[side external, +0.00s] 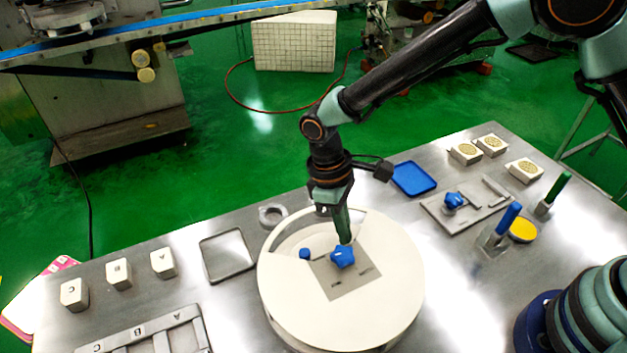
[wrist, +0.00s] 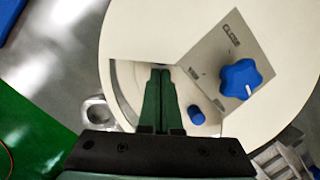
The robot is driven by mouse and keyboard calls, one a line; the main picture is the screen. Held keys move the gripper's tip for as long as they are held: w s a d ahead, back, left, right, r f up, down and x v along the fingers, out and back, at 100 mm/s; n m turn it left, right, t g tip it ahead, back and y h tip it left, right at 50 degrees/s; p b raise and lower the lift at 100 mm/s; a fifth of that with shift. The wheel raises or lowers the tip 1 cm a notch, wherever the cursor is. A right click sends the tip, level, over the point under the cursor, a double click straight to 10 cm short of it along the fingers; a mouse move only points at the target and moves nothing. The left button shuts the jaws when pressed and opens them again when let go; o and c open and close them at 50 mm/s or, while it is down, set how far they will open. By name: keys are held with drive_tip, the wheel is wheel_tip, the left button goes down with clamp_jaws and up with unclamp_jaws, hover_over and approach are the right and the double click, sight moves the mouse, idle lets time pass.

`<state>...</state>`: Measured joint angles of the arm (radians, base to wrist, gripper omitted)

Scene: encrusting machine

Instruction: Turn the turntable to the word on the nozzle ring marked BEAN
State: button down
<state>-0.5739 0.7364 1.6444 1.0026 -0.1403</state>
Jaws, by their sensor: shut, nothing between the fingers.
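The round white turntable (side external: 385,312) stands on the steel table, with a wedge-shaped opening in its top. It also fills much of the wrist view (wrist: 150,32). A grey plate (side external: 352,287) on it bears a blue star-shaped knob (side external: 342,258), also in the wrist view (wrist: 247,80). A short blue peg (side external: 304,253) shows in the opening, also in the wrist view (wrist: 196,115). My gripper (side external: 346,241) points down, shut and empty, close behind the knob; contact cannot be told. In the wrist view its fingers (wrist: 161,72) are left of the knob. I cannot read BEAN anywhere.
A metal ring (side external: 272,215) and a grey tray (side external: 227,256) lie left of the turntable. Lettered white blocks (side external: 119,273) stand farther left. A blue tray (side external: 413,179), a plate with another blue knob (side external: 453,200) and upright blue (side external: 508,220) and green (side external: 558,188) handles are to the right.

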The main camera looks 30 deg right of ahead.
drive_tip(key=shift+s+d, duration=0.25)
drive_tip(key=shift+d, duration=0.1)
